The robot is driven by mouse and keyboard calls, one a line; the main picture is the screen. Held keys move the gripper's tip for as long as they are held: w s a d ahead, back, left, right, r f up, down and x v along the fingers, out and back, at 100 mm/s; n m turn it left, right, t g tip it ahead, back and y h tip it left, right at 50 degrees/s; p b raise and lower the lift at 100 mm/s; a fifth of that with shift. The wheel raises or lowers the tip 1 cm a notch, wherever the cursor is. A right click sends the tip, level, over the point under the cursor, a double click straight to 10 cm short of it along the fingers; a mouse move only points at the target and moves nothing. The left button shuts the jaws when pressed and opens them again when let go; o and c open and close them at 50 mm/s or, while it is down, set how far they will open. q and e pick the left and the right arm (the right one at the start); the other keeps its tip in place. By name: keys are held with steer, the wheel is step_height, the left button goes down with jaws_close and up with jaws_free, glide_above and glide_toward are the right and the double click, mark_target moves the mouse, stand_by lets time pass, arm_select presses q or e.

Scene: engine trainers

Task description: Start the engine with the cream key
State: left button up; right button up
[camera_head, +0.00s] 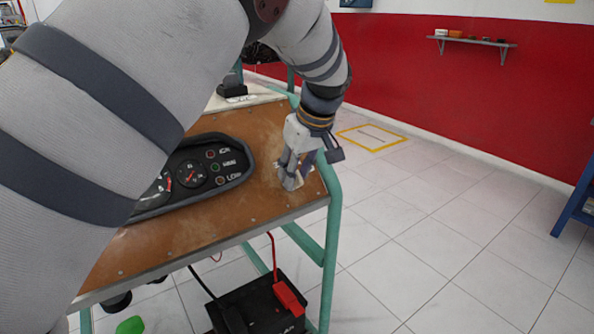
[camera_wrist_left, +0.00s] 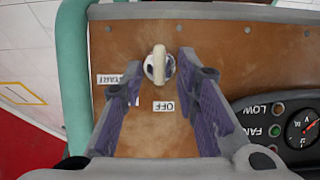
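The cream key (camera_wrist_left: 159,64) sits in a round switch on the brown panel (camera_wrist_left: 220,80) in the left wrist view. Its bow lies roughly along the picture's vertical. My left gripper (camera_head: 292,180) is open, pointing down at the panel's right end in the head view. In the left wrist view its two purple-padded fingers stand on either side of the key, with visible gaps. An OFF label (camera_wrist_left: 164,106) is near the key, and a START label (camera_wrist_left: 108,79) is partly behind one finger. The key is hidden in the head view. My right gripper is not in view.
A gauge cluster (camera_head: 190,172) with lamps is set in the panel beside the gripper. A green frame (camera_head: 333,215) edges the stand. A black battery (camera_head: 255,308) with a red clamp (camera_head: 289,297) sits below. Open tiled floor lies to the right.

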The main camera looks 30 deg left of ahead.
arm_select(q)
jaws_close()
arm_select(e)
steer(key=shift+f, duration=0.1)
arm_select(q)
steer(key=m, duration=0.1)
steer(key=m+g, duration=0.1)
steer(key=shift+w+d+f+m+y+b, duration=0.1)
steer(key=shift+w+f+m+y+b, duration=0.05)
steer(key=shift+w+m+y+b, duration=0.2)
steer(key=m, duration=0.1)
steer(key=m+g+y+b, duration=0.1)
steer(key=m, duration=0.1)
steer(key=shift+w+d+f+m+y, duration=0.1)
steer(key=shift+d+m+y, duration=0.1)
steer(key=shift+m+y, duration=0.05)
steer(key=m+g+y+b, duration=0.1)
steer(key=m, duration=0.2)
steer(key=shift+w+d+f, duration=0.1)
steer(key=shift+d, duration=0.05)
steer(key=shift+d+m+g+y+b, duration=0.15)
steer(key=shift+m+g+y+b, duration=0.15)
steer(key=shift+m+y, duration=0.8)
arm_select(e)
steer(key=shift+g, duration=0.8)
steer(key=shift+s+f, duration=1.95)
arm_select(q)
steer(key=shift+m+h, duration=0.3)
steer(key=shift+m, duration=0.2)
